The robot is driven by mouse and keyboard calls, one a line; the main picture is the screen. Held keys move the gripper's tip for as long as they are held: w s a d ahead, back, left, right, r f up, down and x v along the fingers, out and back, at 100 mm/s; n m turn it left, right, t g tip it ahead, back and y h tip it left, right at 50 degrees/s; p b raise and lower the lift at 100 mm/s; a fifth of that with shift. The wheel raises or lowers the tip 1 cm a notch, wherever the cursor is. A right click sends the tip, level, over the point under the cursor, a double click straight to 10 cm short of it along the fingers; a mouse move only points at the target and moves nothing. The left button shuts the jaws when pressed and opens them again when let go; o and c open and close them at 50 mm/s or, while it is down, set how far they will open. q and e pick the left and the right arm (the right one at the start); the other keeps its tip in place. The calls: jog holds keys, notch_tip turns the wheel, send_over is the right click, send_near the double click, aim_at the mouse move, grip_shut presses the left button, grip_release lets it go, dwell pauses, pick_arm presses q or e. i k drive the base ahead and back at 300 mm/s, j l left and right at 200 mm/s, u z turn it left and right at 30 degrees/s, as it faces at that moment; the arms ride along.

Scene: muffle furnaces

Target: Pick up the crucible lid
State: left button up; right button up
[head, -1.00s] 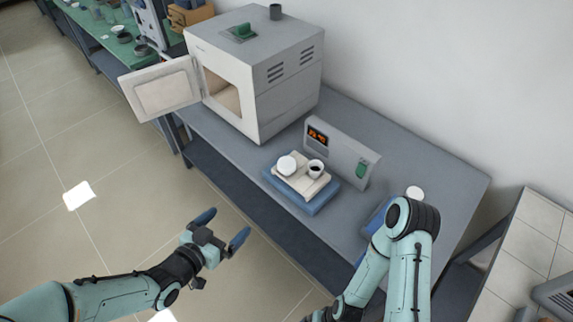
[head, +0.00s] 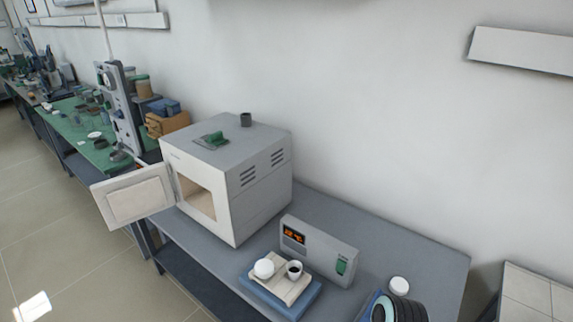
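A white round piece (head: 264,268), which looks like the crucible lid, sits on a cream plate (head: 288,293) at the bottom centre of the head view. A small white crucible (head: 294,270) with a dark inside stands upright just right of it. The plate lies on a blue slab (head: 262,292) on the grey table. Another white round item (head: 399,286) is farther right; I cannot tell if it is a lid. Neither gripper is in view. Only a dark joint of my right arm shows at the bottom right, near that item.
A muffle furnace (head: 262,175) stands behind left, its door (head: 132,199) open to the left. A grey control box (head: 318,250) stands behind the crucible. Bare grey table (head: 400,250) lies to the right, with the wall behind.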

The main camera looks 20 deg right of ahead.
aim_at(399, 285)
jog(key=z, duration=1.7)
